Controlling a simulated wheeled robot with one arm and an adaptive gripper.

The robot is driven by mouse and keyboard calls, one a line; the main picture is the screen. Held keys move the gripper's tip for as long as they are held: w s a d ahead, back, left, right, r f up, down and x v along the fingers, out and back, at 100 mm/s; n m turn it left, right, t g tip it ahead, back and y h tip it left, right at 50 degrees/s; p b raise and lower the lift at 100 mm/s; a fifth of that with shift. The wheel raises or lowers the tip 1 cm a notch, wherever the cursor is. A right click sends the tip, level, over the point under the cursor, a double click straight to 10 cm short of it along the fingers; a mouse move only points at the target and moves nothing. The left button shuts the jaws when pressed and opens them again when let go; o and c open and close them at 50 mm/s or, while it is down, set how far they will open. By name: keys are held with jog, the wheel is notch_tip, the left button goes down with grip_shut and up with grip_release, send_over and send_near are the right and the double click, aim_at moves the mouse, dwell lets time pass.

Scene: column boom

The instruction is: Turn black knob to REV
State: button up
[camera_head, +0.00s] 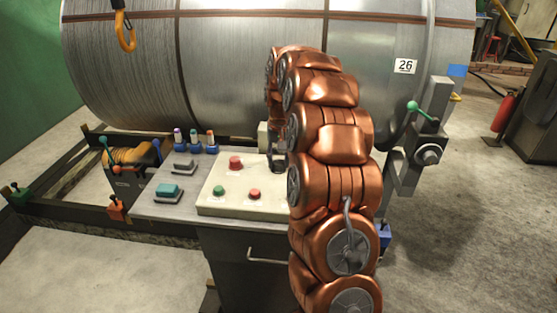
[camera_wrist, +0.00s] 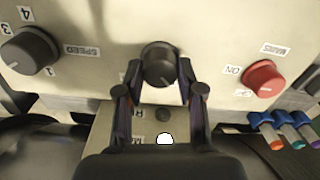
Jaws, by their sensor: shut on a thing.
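The black knob (camera_wrist: 158,62) is at the middle of the wrist view, on a cream panel. My gripper (camera_wrist: 159,80) is shut on it, with one dark finger on each side. A light pointer mark shows on the knob's face. Labels beside and below the knob are mostly covered by the fingers, so I cannot read which position it points to. In the head view my copper arm hides the knob and most of the gripper.
In the wrist view, a second black knob (camera_wrist: 30,50) marked SPEED is at left and a red knob (camera_wrist: 264,78) marked ON at right. In the head view, the cream control panel (camera_head: 218,207) has red and green buttons. A big steel drum (camera_head: 230,70) stands behind.

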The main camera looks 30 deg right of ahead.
aim_at(280, 162)
jog(key=o, duration=1.1)
jog(key=shift+o, duration=0.2)
notch_tip(280, 162, up, 12)
jog(key=shift+d, duration=0.2)
jog(key=shift+s, duration=0.1)
